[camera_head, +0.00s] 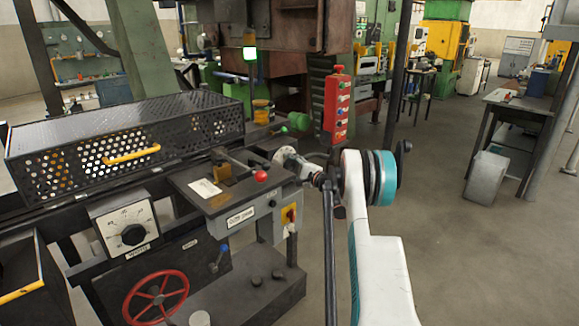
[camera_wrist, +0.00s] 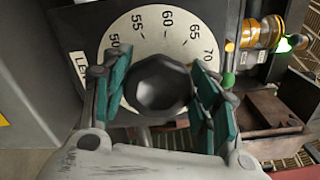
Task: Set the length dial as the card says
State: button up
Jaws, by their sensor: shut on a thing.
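The length dial (camera_wrist: 140,38) is a pale round plate in the wrist view, with 50, 55, 60, 65 and 70 around its rim. A label (camera_wrist: 78,68) beginning "LE" is partly hidden at its left. The dark faceted knob (camera_wrist: 158,84) is at the dial's middle. My gripper (camera_wrist: 161,80) has its teal pads on either side of the knob and is shut on it. I cannot make out a pointer on the knob. A white card (camera_head: 205,188) lies on the machine's top in the head view; its writing is too small to read.
A second dial (camera_head: 132,235) with a dark knob is on the machine's front, above a red handwheel (camera_head: 155,298). A red-knobbed lever (camera_head: 261,176) stands by the card. A red button box (camera_head: 335,105) hangs behind. Open floor (camera_head: 450,210) lies to the right.

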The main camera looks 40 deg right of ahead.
jog(key=n, duration=0.6)
jog(key=shift+f, duration=0.2)
jog(key=shift+n, duration=0.3)
jog(key=o, duration=1.1)
jog(key=shift+c, duration=0.2)
jog(key=s, duration=1.2)
jog(key=shift+d, duration=0.4)
